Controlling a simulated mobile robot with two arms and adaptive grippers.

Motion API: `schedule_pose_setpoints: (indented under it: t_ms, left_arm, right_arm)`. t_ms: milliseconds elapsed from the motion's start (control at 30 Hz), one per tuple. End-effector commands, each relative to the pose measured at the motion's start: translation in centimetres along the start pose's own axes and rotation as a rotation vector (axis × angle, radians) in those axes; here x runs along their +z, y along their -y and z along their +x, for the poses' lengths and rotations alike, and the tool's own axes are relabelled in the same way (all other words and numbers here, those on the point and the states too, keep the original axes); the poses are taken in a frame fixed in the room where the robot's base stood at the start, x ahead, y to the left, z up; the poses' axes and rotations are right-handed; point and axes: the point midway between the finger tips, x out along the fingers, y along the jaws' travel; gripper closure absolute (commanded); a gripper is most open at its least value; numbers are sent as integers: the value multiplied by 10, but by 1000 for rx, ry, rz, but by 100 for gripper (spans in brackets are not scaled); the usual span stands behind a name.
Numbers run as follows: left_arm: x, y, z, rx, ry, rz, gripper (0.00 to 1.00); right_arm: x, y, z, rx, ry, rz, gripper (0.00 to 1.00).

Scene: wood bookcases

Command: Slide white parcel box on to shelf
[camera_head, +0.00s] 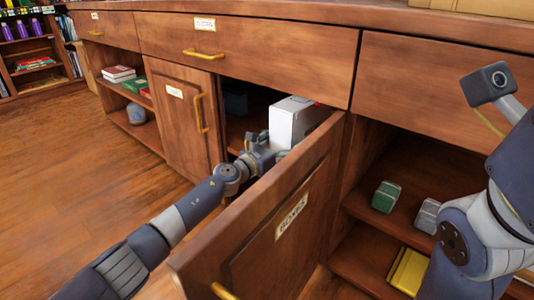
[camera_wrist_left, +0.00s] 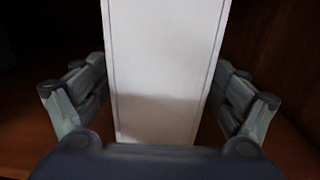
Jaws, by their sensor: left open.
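The white parcel box (camera_head: 292,120) stands upright at the mouth of the open cupboard, partly over the shelf (camera_head: 238,128). In the left wrist view the white box (camera_wrist_left: 165,70) fills the middle, between the fingers. My left gripper (camera_head: 262,150) is at the front of the box. Its fingers (camera_wrist_left: 162,95) are spread, one on each side of the box, with gaps visible beside it. The box's lower right part is hidden behind the open door. My right gripper is not in view; only part of my right arm shows at the right.
The open cupboard door (camera_head: 258,235) with a label stands close to the right of my left arm. A closed door (camera_head: 180,110) is on the left. Green and grey boxes (camera_head: 386,196) and a yellow book (camera_head: 408,270) lie on the right shelves. Floor at left is clear.

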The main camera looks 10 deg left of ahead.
Motion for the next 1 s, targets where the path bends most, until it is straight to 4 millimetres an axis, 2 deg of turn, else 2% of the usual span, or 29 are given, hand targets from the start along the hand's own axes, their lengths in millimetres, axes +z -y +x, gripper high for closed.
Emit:
schedule_pose_setpoints:
  t_ms: [400,600,800,1000]
  left_arm:
    - [1,-2,-57,1,1,4,10]
    - [2,-1,-78,1,3,1,10]
    - [1,-1,-86,2,2,-2,10]
    - [1,-1,-86,2,2,-2,10]
  right_arm:
    - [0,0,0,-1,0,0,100]
    - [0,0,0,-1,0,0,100]
    - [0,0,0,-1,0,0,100]
    - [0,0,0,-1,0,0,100]
